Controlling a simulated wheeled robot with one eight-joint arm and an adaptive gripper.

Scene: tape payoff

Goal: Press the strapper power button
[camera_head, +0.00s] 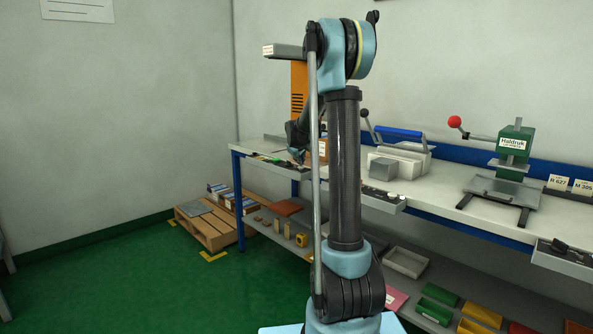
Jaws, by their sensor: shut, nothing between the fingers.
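An orange machine (298,88) with dark slots stands on the workbench at the back, largely hidden behind my arm; it may be the strapper. I cannot make out a power button on it. My gripper (297,155) is small and dark in this view, low beside the orange machine and over the left part of the bench. It is shut with nothing in it. My arm hides part of the space around it, and I cannot tell whether it touches anything.
The workbench (420,193) runs to the right. It carries a blue-handled device (400,150) and a green Haldruk press (514,145) with a red-knobbed lever. Trays and bins fill the shelf below. A wooden pallet (212,230) stands left; the green floor in front is clear.

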